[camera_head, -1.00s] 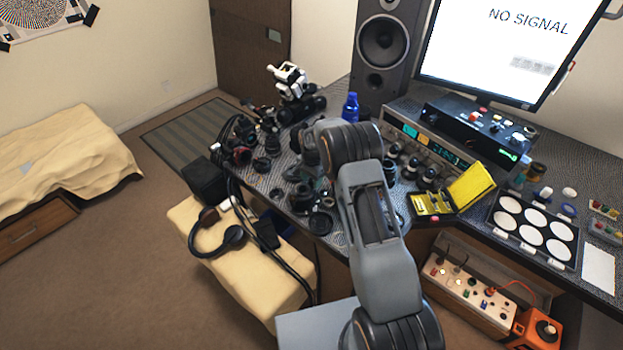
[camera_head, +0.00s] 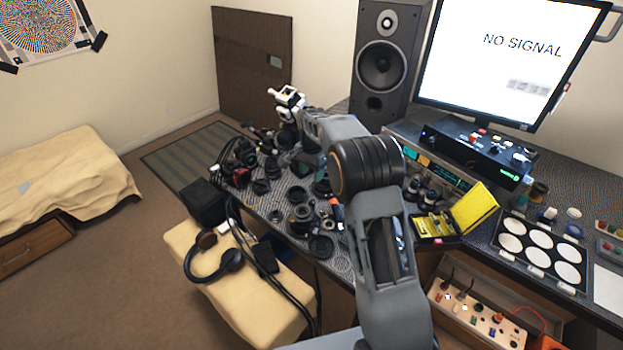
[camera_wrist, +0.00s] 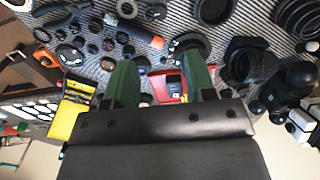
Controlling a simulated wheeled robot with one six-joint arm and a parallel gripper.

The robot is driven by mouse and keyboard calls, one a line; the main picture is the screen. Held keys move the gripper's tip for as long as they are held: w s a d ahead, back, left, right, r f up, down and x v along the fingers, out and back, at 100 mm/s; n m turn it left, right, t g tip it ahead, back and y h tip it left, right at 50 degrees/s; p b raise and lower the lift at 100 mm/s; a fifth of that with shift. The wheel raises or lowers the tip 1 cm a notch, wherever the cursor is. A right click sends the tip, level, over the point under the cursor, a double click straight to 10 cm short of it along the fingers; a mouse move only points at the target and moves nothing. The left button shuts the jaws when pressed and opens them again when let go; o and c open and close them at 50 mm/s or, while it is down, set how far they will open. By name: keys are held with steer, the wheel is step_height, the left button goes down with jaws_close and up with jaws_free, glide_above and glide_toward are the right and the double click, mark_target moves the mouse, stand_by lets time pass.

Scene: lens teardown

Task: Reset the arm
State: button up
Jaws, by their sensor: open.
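My arm (camera_head: 385,235) rises from the bottom of the head view, bends at a dark banded joint, and its far part points left over the desk. In that view I cannot make out the fingers of my gripper. In the wrist view my gripper (camera_wrist: 160,75) shows two green fingers spread apart with nothing held between them. Behind the fingers lie the patterned desk top and a red object (camera_wrist: 170,87), partly hidden by them.
Several lenses and dark rings (camera_head: 300,215) crowd the desk left of my arm. A speaker (camera_head: 380,65), a monitor (camera_head: 500,50) and an open yellow case (camera_head: 475,208) stand behind and to the right. A cushioned bench (camera_head: 225,285) with headphones is at the front left.

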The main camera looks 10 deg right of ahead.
steer(key=shift+r, duration=0.1)
stand_by(0.5)
steer(key=s+r+n+t, duration=0.1)
steer(key=s+r+n, duration=0.2)
steer(key=s, duration=0.7)
steer(key=s+r+n+t, duration=0.1)
steer(key=s+r+n, duration=0.2)
steer(key=s, duration=0.7)
steer(key=s+r+n+t, duration=0.2)
steer(key=s+n, duration=0.3)
steer(key=s, duration=0.5)
steer(key=shift+v, duration=1)
steer(key=shift+d, duration=0.15)
